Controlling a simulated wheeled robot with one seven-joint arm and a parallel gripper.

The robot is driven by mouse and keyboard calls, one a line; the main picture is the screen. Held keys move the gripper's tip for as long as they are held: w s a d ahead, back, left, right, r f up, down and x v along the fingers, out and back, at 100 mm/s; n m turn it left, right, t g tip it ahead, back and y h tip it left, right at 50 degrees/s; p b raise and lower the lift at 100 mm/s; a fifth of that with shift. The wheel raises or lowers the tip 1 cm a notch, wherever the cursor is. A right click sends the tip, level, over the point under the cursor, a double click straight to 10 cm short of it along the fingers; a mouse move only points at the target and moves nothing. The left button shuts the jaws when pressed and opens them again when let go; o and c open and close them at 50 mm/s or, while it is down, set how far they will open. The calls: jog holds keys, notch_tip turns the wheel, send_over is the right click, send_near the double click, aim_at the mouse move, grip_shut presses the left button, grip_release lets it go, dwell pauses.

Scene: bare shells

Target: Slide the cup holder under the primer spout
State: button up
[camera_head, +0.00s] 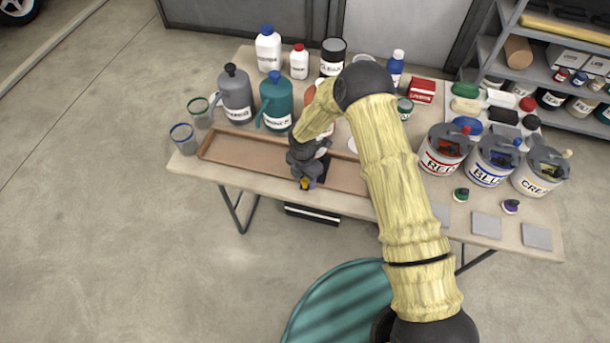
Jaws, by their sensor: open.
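A grey jug (236,97) and a teal jug (275,103) stand side by side behind a long, shallow brown tray (235,151); their labels are too small to read surely, and I cannot tell which is the primer. My gripper (306,183) is open and points down over the middle of the tray, right of both jugs. A dark block (323,172) shows close beside it in the tray; it may be the cup holder, mostly hidden by my gripper. Whether they touch cannot be told.
Two clear cups (183,138) with coloured rims stand at the table's left end. White bottles (268,48) and cans stand behind the jugs. Labelled paint buckets (445,150) and grey pads (486,225) are on the right. My arm hides part of the table's middle.

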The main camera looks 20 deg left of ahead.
jog(key=shift+r, duration=0.1)
notch_tip(320, 180, up, 17)
jog(key=b, duration=0.3)
jog(key=shift+w+a, duration=0.25)
jog(key=shift+a, duration=0.1)
jog(key=shift+r, duration=0.1)
jog(key=shift+c, duration=0.2)
jog(key=s+d+r+m+t, duration=0.1)
jog(key=s+d+r+m, duration=0.15)
jog(key=d+m, duration=0.5)
jog(key=s+d+r+m, duration=0.1)
jog(key=d+r+m, duration=0.4)
jog(key=d, duration=0.4)
jog(key=s+d+r+m+t, duration=0.1)
jog(key=s+d+r+m, duration=0.2)
jog(key=s+d+m, duration=0.7)
jog(key=d+m, duration=0.3)
jog(key=m, duration=0.5)
jog(key=shift+d+r+t+y, duration=0.15)
jog(key=shift+d+t+y, duration=0.15)
jog(key=shift+d+t, duration=0.1)
